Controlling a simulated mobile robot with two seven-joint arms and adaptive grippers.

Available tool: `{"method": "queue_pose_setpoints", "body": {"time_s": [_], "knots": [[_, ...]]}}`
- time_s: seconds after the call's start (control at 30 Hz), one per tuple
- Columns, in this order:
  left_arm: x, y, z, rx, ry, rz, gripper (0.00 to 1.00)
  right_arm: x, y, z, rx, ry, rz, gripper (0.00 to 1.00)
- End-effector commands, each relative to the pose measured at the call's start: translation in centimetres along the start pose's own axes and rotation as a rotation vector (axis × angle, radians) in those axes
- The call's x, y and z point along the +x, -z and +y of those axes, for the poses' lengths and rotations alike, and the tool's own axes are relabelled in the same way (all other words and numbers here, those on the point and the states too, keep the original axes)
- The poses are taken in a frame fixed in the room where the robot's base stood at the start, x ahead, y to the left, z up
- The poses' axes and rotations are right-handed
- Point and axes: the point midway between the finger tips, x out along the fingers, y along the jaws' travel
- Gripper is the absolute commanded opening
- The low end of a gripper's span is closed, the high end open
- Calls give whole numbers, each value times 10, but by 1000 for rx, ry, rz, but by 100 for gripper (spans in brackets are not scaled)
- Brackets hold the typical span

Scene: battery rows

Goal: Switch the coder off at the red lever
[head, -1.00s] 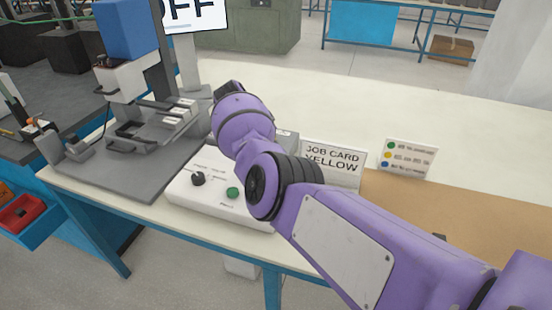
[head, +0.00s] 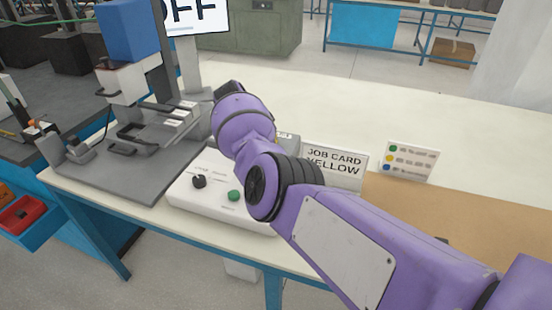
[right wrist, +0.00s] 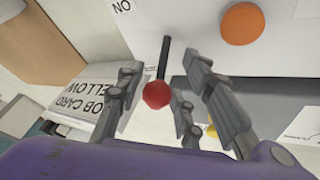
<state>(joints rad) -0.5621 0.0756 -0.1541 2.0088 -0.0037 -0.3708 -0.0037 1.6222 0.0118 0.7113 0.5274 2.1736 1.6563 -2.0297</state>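In the right wrist view a red round knob (right wrist: 157,94) sits on a dark lever rod (right wrist: 164,57) that reaches to a white panel (right wrist: 195,22). My right gripper (right wrist: 163,72) is open, with fingers on either side of the rod and knob. I cannot tell if any finger touches them. In the head view my purple right forearm hides the lever and the gripper. The white control box (head: 222,205) with a black dial (head: 199,181) and a green button (head: 235,195) shows partly behind the arm. A screen (head: 197,17) reads "OFF", cut at its edge. My left gripper is not in view.
A job card reading YELLOW (head: 334,164) stands right of my arm, with a colour-dot card (head: 409,160) beyond it. A grey machine with a blue head (head: 127,30) stands at left. An orange button (right wrist: 242,24) is near the lever. The back of the table is clear.

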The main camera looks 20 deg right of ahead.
Motion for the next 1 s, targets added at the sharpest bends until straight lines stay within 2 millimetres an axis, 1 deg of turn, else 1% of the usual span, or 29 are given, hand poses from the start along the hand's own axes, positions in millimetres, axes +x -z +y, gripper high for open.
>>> {"method": "queue_pose_setpoints", "body": {"time_s": [0.17, 0.4, 0.5, 0.6, 0.7, 1.0], "knots": [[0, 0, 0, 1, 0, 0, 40, -32, 0, -2, 0, 6, 1, 34], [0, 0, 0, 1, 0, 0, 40, -84, 0, -2, -1, 7, 2, 34], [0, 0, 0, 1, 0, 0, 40, -100, 0, -2, -1, 5, 1, 34], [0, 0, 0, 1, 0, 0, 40, -110, 0, -2, 0, 5, 2, 34], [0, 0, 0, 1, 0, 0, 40, -116, 0, -1, 0, 4, 2, 34], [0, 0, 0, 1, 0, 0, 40, -117, 0, -1, 0, 3, 2, 34]]}}
